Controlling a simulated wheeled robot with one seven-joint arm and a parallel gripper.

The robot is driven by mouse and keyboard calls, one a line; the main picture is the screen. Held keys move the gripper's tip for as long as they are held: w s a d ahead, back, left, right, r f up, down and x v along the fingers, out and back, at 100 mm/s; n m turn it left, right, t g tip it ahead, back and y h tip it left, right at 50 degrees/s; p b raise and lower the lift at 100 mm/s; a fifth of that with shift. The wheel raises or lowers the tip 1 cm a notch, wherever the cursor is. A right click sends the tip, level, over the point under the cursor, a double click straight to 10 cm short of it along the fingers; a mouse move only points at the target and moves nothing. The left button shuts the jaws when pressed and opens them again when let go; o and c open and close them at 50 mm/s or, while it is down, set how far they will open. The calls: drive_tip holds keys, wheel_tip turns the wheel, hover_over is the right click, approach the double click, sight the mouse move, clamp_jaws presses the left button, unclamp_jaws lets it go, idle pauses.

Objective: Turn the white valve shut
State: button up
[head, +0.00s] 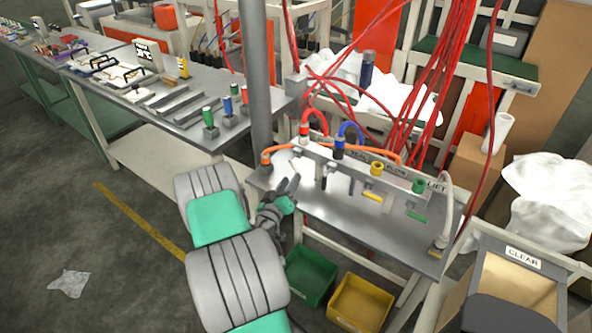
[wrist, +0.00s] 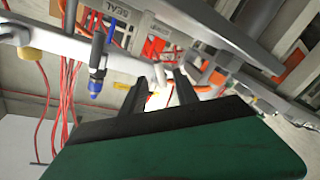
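The manifold (head: 345,168) is a pale bar with red, blue, yellow and green fittings, above a grey bench (head: 345,220). Small levers hang below it, including a yellow one (head: 372,196) and a green one (head: 417,216). I cannot clearly pick out a white lever in the head view. In the wrist view a small whitish piece (wrist: 163,74) shows by the fingertips; it may be the white valve, but I cannot tell. My gripper (head: 291,184) is just below the bar's left end. In the wrist view its fingers (wrist: 168,80) are apart, with nothing visibly held.
Orange, red and blue hoses loop over the bar, and red cables (head: 430,90) hang behind it. A grey post (head: 257,80) stands to the left. Green (head: 310,277) and yellow (head: 359,303) bins sit below the bench. A white hose (head: 446,205) is at the right.

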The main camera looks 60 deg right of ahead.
sight(296, 170)
drive_tip(key=d, duration=0.2)
drive_tip(key=d+p, duration=0.1)
drive_tip(key=d, duration=0.3)
drive_tip(key=shift+w+d+p, duration=0.2)
drive_tip(key=shift+w+p, duration=0.1)
drive_tip(key=shift+c, duration=0.4)
clamp_jaws()
